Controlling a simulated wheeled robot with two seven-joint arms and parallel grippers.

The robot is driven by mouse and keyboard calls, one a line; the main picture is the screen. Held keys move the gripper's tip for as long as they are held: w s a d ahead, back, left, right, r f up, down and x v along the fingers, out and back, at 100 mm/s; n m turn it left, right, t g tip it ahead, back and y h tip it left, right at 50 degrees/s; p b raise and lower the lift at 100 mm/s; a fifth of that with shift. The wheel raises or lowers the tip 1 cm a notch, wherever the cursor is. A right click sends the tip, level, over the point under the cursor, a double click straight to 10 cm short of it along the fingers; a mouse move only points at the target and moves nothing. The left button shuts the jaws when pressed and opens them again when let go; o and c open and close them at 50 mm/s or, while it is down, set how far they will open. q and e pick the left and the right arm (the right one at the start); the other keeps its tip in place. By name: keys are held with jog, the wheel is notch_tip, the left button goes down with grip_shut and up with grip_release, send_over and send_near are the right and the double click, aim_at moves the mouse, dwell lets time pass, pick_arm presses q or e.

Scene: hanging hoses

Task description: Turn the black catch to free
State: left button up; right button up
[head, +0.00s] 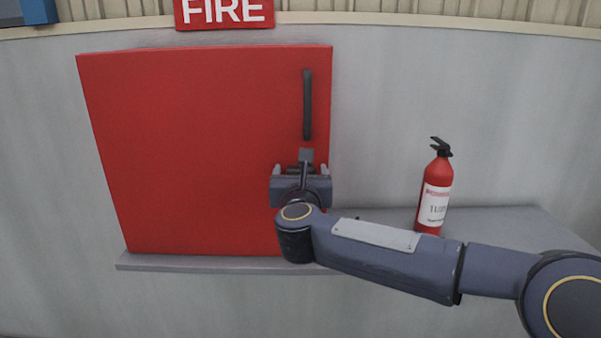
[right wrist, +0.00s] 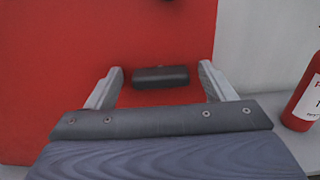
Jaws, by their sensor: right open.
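The black catch (right wrist: 160,77) shows in the right wrist view as a short dark bar lying horizontally on the red cabinet door (head: 200,150). My right gripper (right wrist: 161,86) is open, with one finger to each side of the catch in that view. Gaps show between the fingers and the catch ends, and nothing is held. In the head view my right gripper (head: 301,171) is in front of the door's lower right part and hides most or all of the catch. My left gripper is not in view.
A long vertical black handle (head: 307,105) is on the door above my right gripper. A red fire extinguisher (head: 435,190) stands on the grey ledge (head: 500,220) to the right. A red FIRE sign (head: 224,12) is above the cabinet.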

jog(key=shift+c, duration=0.3)
jog(key=c, duration=0.9)
jog(key=shift+n, duration=0.3)
jog(key=n, duration=0.3)
jog(key=shift+n+p, duration=0.4)
jog(key=n+p, duration=0.1)
jog(key=n, duration=0.3)
jog(key=shift+a, duration=0.15)
jog(key=n+p, duration=0.2)
jog(key=n, duration=0.3)
jog(key=shift+n+p, duration=0.4)
jog(key=shift+f+n+p, duration=0.2)
jog(key=shift+n+p, duration=0.6)
jog(key=shift+n, duration=1)
